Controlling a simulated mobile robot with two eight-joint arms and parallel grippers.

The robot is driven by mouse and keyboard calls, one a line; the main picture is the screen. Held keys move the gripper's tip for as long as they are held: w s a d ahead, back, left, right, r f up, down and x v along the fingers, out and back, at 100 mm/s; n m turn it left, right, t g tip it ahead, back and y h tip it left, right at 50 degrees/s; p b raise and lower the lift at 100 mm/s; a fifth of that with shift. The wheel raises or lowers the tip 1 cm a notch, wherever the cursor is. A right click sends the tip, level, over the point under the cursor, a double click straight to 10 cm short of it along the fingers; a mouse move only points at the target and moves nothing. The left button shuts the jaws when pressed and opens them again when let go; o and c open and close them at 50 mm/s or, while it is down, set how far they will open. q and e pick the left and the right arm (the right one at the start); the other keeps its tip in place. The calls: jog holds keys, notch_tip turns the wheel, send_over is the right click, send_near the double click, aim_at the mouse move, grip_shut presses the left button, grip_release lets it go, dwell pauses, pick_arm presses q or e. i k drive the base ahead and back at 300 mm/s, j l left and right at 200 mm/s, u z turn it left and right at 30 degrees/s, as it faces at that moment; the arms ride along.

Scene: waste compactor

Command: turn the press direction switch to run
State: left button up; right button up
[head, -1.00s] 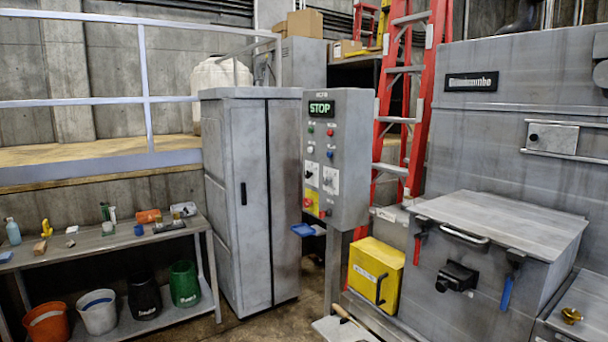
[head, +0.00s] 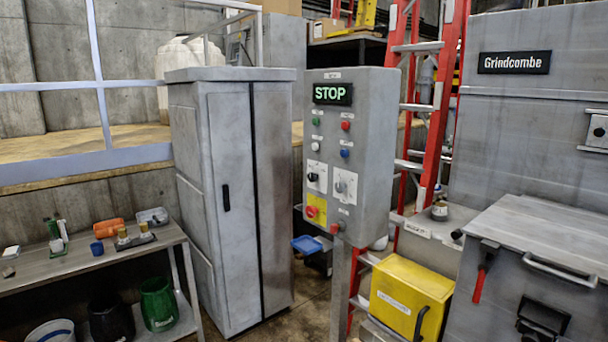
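The grey control panel (head: 377,130) stands on a post right of centre in the head view. Its lit display (head: 332,93) reads STOP in green. Below are several small coloured buttons, then two rotary switches on pale plates: a left switch (head: 313,177) with a black knob and a right switch (head: 342,185) with a grey knob. Their labels are too small to read, so I cannot tell which is the press direction switch. A red emergency button (head: 312,211) sits on a yellow plate beneath the left switch. Neither of my grippers shows.
A tall grey cabinet (head: 192,150) stands left of the panel. A bench (head: 90,267) with small items is at the lower left. A yellow box (head: 405,290), red ladder (head: 447,110) and grey compactor (head: 540,220) are at the right.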

aim_at(312, 177)
jog(key=i+j+z, duration=0.15)
jog(key=i+j, duration=0.65)
jog(key=j, duration=0.15)
